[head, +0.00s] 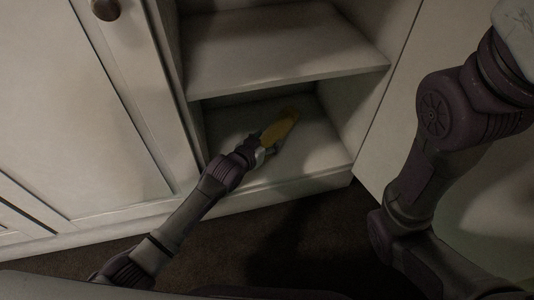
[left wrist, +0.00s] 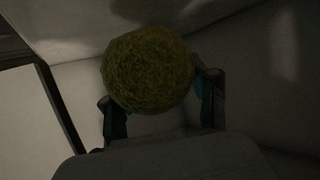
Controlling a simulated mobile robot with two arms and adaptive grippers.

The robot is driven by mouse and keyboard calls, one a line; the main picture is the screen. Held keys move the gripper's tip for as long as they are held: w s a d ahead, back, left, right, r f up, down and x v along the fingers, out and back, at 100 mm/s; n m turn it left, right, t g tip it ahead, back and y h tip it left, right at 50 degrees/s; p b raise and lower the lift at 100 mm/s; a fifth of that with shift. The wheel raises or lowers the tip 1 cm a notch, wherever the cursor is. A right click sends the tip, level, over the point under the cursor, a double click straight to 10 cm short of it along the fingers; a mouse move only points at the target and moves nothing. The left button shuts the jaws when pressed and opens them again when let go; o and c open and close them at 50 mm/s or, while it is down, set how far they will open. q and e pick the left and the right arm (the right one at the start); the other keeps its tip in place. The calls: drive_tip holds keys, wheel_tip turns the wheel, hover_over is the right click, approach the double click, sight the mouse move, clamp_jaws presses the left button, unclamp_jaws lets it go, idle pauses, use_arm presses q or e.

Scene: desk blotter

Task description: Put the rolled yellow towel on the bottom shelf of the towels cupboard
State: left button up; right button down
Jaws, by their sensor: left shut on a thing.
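The rolled yellow towel (head: 279,127) is inside the lower compartment of the open cupboard, over its bottom shelf (head: 315,150). My left gripper (head: 268,149) reaches in from the front and is shut on the near end of the towel. In the left wrist view the towel's round end (left wrist: 148,70) sits between the two fingers of my left gripper (left wrist: 160,106). I cannot tell whether the towel touches the shelf. My right arm shows at the right, but its gripper is out of view.
A middle shelf (head: 285,58) is above the towel and is bare where it shows. The cupboard's side wall (head: 355,85) is right of the towel. A closed panelled door (head: 75,110) with a round knob (head: 105,9) is at the left. Dark carpet (head: 290,235) lies in front.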

use_arm(q)
wheel_tip(320, 180, down, 4)
drive_tip(key=b, duration=0.3)
drive_tip(key=shift+b, duration=0.3)
drive_tip(key=shift+r, duration=0.1)
drive_tip(key=o, duration=1.3)
